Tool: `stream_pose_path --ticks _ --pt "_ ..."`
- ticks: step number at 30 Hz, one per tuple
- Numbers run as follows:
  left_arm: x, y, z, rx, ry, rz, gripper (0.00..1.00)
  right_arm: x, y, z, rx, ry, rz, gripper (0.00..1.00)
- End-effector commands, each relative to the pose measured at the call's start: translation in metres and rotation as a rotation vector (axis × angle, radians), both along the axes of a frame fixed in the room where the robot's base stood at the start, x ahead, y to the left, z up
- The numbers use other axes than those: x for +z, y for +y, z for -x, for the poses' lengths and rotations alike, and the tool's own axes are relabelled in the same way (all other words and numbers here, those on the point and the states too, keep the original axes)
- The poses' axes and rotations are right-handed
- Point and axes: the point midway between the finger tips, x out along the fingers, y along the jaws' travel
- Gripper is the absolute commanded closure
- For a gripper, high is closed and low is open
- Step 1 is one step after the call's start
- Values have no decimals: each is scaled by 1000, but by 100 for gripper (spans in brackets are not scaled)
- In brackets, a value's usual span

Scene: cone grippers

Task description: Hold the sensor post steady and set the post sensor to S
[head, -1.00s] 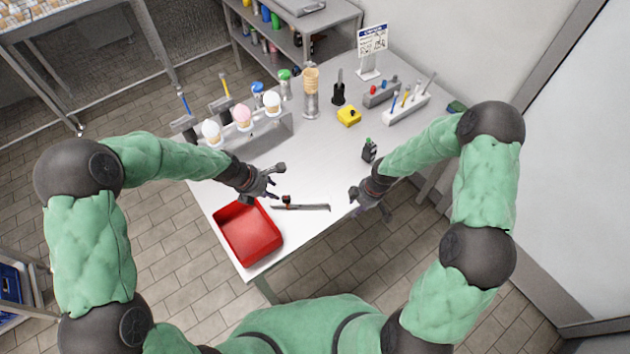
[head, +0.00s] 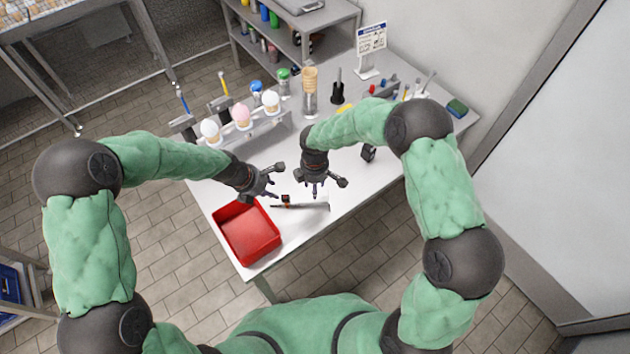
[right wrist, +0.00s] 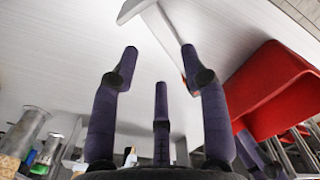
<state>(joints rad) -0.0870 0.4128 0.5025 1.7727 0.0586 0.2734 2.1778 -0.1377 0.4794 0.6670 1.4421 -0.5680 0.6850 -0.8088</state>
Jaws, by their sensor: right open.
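A small dark upright piece with an orange-brown band (head: 285,200) stands by a thin grey bar (head: 312,206) on the white table; I cannot tell surely whether it is the sensor post. Any dial or letter on it is too small to read. My left gripper (head: 271,186) is just left of it, fingers spread and empty. My right gripper (head: 318,192) is above and behind the bar, fingers apart. In the right wrist view, its purple fingers (right wrist: 160,75) are spread with nothing between them. A small dark device (head: 368,153) stands farther right, partly hidden.
A red tray (head: 247,233) sits at the near left table edge. A holder (head: 262,137) with ice-cream cones stands at the back left, and a cone stack (head: 310,80) behind. A sign (head: 371,40) stands at the back. The table's front right is clear.

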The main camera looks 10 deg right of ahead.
Motion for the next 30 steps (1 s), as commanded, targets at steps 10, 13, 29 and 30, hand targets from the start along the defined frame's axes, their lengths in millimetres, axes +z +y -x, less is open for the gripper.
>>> stream_pose_path --ticks 10,13,29,30 --pt "0 0 0 0 0 0 61 -58 0 1 0 3 0 55" --pt "0 0 0 0 0 0 61 -68 -1 0 -2 2 0 55" --pt "0 0 0 0 0 0 61 -80 0 0 -1 0 -1 66" --pt "0 0 0 0 0 0 61 -80 0 0 -1 0 -1 78"
